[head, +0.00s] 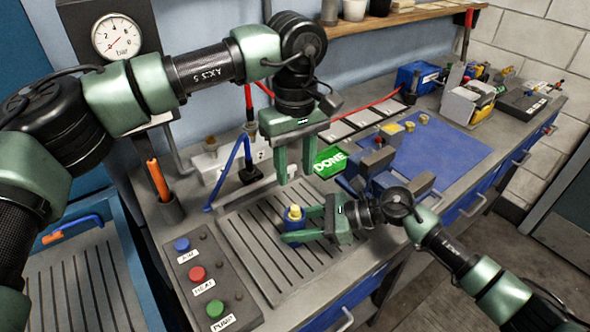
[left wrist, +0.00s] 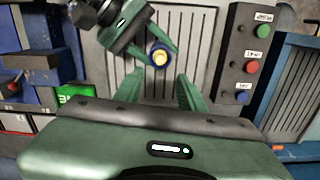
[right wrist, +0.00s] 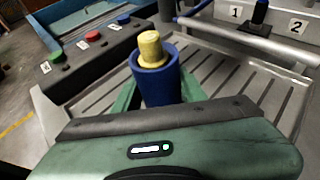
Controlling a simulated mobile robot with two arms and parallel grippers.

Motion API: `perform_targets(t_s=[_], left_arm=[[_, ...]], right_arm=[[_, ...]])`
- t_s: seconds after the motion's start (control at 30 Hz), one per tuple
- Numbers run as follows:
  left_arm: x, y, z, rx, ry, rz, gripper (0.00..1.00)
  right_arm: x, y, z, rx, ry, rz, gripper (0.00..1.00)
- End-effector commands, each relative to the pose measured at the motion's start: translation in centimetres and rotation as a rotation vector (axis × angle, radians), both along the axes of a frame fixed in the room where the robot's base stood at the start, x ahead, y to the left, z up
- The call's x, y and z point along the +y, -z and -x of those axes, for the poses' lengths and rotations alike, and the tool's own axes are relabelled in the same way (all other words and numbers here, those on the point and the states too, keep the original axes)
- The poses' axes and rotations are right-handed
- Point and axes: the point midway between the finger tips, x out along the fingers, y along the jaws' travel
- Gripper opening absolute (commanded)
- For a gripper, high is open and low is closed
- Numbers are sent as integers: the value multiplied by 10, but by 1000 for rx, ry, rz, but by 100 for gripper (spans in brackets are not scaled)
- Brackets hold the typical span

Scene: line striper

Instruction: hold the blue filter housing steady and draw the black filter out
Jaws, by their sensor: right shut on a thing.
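The blue filter housing (head: 293,222) stands upright on the grooved metal tray (head: 240,262). A yellow cylindrical piece with a narrower top (head: 295,211) sticks up from its open top; I see no black filter. In the right wrist view the housing (right wrist: 158,85) and the yellow piece (right wrist: 151,50) are large and clear. My right gripper (head: 289,226) is shut on the housing, a finger on either side. My left gripper (head: 296,178) points down, open and empty, above the housing. In the left wrist view the yellow piece (left wrist: 160,57) lies ahead of its parted fingers.
A button panel (head: 205,282) with blue, red and green buttons is left of the tray. A green DONE sign (head: 329,161) and a blue vise (head: 370,172) stand behind. The blue mat (head: 440,150) is mostly clear.

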Motion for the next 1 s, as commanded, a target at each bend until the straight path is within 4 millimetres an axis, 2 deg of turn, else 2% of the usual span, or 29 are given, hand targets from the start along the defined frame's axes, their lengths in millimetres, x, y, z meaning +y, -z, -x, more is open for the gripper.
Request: perform_targets(t_s=[0.27,0.73,1.0], left_arm=[[0,21,1,3,-24,-1,40],[0,78,1,4,-22,0,40],[0,97,0,2,-22,0,40]], right_arm=[[0,0,0,0,1,0,0],[0,0,0,0,1,0,0],[0,0,0,0,1,0,0]])
